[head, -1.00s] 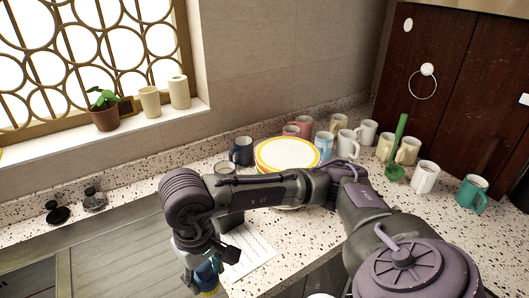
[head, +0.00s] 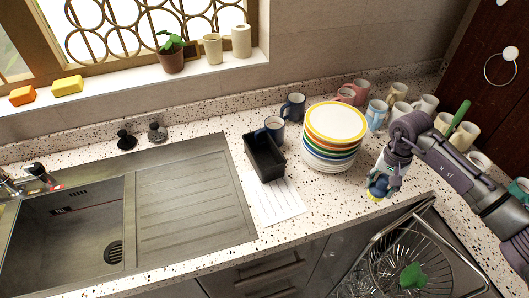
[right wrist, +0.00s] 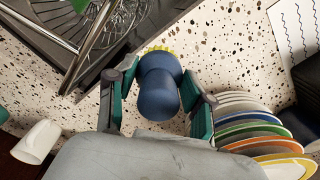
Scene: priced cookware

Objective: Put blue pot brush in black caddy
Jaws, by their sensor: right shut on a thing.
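The blue pot brush (head: 378,187) is in my right gripper (head: 384,178), held above the counter to the right of the plate stack. In the right wrist view the brush's round blue body (right wrist: 158,92) sits between the two fingers of the gripper (right wrist: 157,105), with yellow bristles at its far end. The black caddy (head: 264,168) stands on the counter left of the plates; its open top shows and it looks empty. A dark part of it shows at the right edge of the right wrist view (right wrist: 309,75). My left gripper is not in view.
A stack of plates (head: 331,158) stands between the caddy and my right gripper. Mugs (head: 292,107) stand behind. A lined paper (head: 281,203) lies in front of the caddy. A wire dish rack (head: 400,245) is at the front right, and the sink (head: 70,235) at left.

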